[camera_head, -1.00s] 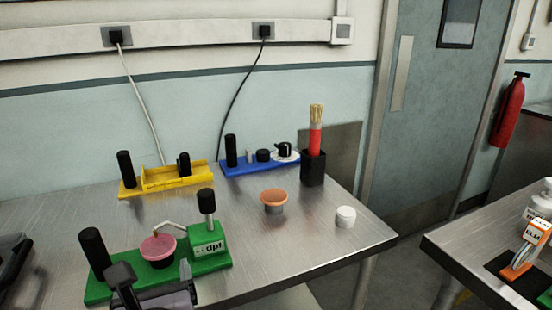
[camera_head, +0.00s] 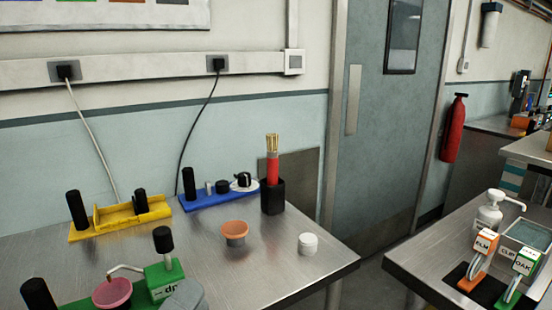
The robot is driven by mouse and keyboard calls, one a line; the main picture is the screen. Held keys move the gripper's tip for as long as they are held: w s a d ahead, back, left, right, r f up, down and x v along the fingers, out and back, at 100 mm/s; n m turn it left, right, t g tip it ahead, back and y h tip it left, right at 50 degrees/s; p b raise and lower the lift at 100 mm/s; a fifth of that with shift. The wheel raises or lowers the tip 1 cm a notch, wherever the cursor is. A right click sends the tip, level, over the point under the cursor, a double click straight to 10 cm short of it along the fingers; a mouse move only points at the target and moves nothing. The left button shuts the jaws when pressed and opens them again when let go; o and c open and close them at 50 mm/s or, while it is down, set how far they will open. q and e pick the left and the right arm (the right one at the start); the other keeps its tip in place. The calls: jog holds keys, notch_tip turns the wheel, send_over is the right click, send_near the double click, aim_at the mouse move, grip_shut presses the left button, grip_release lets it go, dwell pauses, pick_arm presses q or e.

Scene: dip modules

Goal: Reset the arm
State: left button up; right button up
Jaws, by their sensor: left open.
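Part of my left gripper (camera_head: 186,296) shows as a grey shape at the bottom edge, in front of the green dip module (camera_head: 165,280). Its fingers are mostly out of frame or hidden, and I see nothing held in it. The green module carries a pink cup (camera_head: 112,293), a bent metal arm and black posts, and its lower part is cut off by the frame. My right gripper is not in view.
On the metal table (camera_head: 285,275) stand a yellow module (camera_head: 125,217), a blue module (camera_head: 215,197), an orange bowl (camera_head: 235,231), a white jar (camera_head: 308,244) and a black brush holder (camera_head: 273,196). A second table at right holds ELM and OAK clips (camera_head: 480,262) and a pump bottle (camera_head: 490,212).

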pick_arm(q)
notch_tip(320, 180, down, 11)
jog(key=s+d+m+g+y, duration=0.1)
jog(key=m+g, duration=0.6)
jog(key=s+a+f+m+g+y, duration=0.1)
jog(key=s+a+f+g+y, duration=0.35)
jog(key=s+a+f, duration=0.35)
jog(key=s+a+f+m+g+y, duration=0.25)
jog(key=a+f+g+y, duration=0.2)
jog(key=f, duration=0.45)
jog(key=w+d+f+t+h+p, duration=0.1)
jog(key=w+f+t+p, duration=0.2)
jog(key=w+f+t, duration=0.2)
jog(key=shift+d+f+t, duration=0.3)
jog(key=shift+f+t, duration=0.45)
jog(key=shift+t, duration=0.25)
jog(key=shift+w+n, duration=0.1)
jog(key=shift+n, duration=0.15)
